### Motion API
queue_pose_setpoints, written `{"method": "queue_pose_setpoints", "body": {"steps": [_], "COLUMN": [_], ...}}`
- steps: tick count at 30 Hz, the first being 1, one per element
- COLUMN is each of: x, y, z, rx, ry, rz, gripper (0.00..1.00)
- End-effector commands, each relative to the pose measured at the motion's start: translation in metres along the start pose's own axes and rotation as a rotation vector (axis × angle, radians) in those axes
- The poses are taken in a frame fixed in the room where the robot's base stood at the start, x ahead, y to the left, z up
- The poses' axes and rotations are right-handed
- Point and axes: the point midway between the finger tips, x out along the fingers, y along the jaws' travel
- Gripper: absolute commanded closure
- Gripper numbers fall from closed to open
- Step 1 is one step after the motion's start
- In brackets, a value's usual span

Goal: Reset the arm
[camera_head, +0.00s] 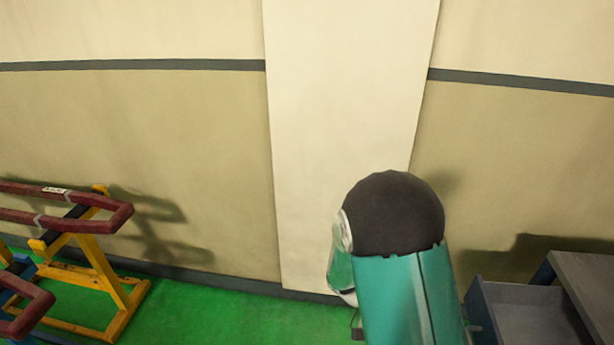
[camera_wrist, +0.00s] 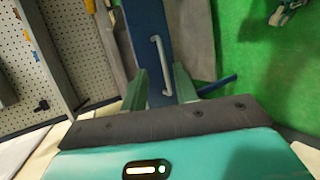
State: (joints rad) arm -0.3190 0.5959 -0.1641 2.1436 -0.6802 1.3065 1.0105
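My gripper (camera_wrist: 161,80) shows in the wrist view. Its two grey-green fingers stand apart with nothing held between them. Beyond the fingers is a blue cabinet front with a pale bar handle (camera_wrist: 161,64); the fingers seem apart from it, though the gap is hard to judge. In the head view, a teal link of my arm with a dark rounded cap stands upright at the lower right of centre. My gripper is not visible in the head view.
A grey cabinet with an open drawer (camera_head: 525,315) is at lower right. A pegboard (camera_wrist: 75,45) with tools shows in the wrist view. A wall pillar (camera_head: 345,120) rises behind.

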Motion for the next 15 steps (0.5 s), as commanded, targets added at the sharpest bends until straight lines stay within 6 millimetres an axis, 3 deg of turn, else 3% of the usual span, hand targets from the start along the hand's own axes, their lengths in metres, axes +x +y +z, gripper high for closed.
{"method": "queue_pose_setpoints", "body": {"steps": [15], "x": [-0.069], "y": [0.076], "z": [0.049], "rx": [-0.080], "ry": [0.137], "rz": [-0.597], "gripper": [0.71]}}
